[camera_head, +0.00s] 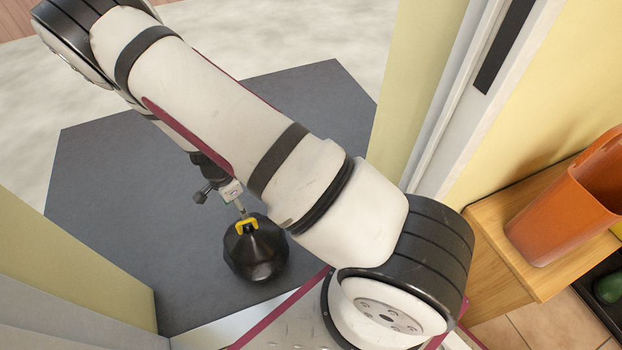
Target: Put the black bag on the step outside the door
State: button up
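The black bag (257,262) is a dark, faceted bundle with a yellow tie (247,225) at its top. It appears upright over the near part of the dark grey step (120,230), just outside the doorway. I cannot tell whether its base touches the step or hangs above it. My gripper (241,210) points down, with its tip right at the yellow tie. The gripper is small and partly hidden behind my arm, so its finger opening and any grasp on the tie are unclear.
Pale yellow door jambs (400,85) stand on both sides of the opening. Pale ground (290,30) lies beyond the step. At right, an orange bin (560,215) stands on a wooden cabinet (485,230). The step's left part is clear.

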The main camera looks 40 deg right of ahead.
jog(key=a+r+n+y, duration=0.2)
jog(key=a+r, duration=0.1)
jog(key=r, duration=0.5)
jog(key=a+r+n+y, duration=0.1)
jog(key=a+r+n, duration=0.15)
jog(key=r, duration=0.65)
jog(key=s+r+n+y, duration=0.2)
jog(key=s+r+n, duration=0.35)
jog(key=r, duration=0.85)
jog(key=s+d+r+n+h, duration=0.1)
jog(key=s+r+n, duration=0.1)
jog(key=s+r, duration=0.45)
jog(key=s+d+r+n, duration=0.15)
jog(key=s+r, duration=0.25)
jog(key=s, duration=0.5)
jog(key=s+d+r+n+h, duration=0.1)
jog(key=s+d+n, duration=0.1)
jog(key=s, duration=0.4)
jog(key=s+d+r+n+h, duration=0.1)
jog(key=s+d+n+h, duration=0.1)
jog(key=s, duration=0.5)
jog(key=shift+d, duration=0.8)
